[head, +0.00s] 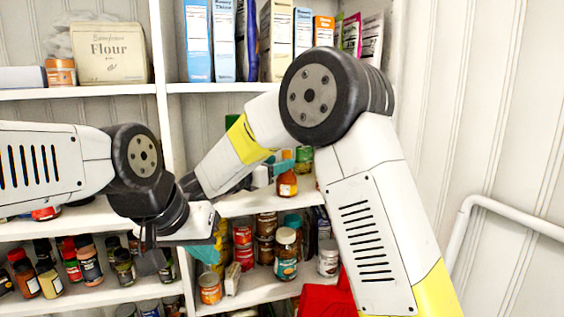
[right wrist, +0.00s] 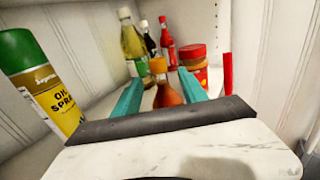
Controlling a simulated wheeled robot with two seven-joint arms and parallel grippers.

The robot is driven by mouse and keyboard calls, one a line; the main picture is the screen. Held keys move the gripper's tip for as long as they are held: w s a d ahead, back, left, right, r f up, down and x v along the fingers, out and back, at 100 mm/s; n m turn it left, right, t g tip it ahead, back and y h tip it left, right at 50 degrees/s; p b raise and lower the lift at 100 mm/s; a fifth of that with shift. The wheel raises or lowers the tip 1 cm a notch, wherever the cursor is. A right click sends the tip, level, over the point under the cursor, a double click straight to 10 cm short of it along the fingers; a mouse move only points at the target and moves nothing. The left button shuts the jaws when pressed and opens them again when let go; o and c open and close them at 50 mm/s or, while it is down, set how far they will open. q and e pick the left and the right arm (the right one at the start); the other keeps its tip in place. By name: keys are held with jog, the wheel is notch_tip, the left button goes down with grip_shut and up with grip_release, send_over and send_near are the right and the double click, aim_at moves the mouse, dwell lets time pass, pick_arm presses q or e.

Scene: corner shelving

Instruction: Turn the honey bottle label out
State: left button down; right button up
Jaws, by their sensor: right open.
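The honey bottle (right wrist: 168,95), amber with an orange cap, stands upright on the middle shelf. My right gripper (right wrist: 160,90) is open, with one teal finger on each side of the bottle; I cannot tell whether either finger touches it. No label can be made out on the side facing the right wrist camera. In the head view the bottle (head: 287,185) shows just below the right gripper's teal fingers, its upper part partly covered. My left gripper (head: 182,254) hangs in front of the lower shelf, and its jaw opening is unclear.
A green-capped oil spray can (right wrist: 45,90) stands left of the right gripper. Behind the honey are a tall oil bottle (right wrist: 133,45), a red bottle (right wrist: 168,45) and a red-lidded jar (right wrist: 193,62). Jars (head: 286,254) crowd the lower shelf (head: 250,294). A white rail (head: 510,215) is at right.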

jog(key=x, duration=0.7)
jog(key=shift+w+d, duration=0.2)
jog(key=shift+r, duration=0.1)
jog(key=shift+c, duration=0.2)
grip_shut()
dwell(1.0)
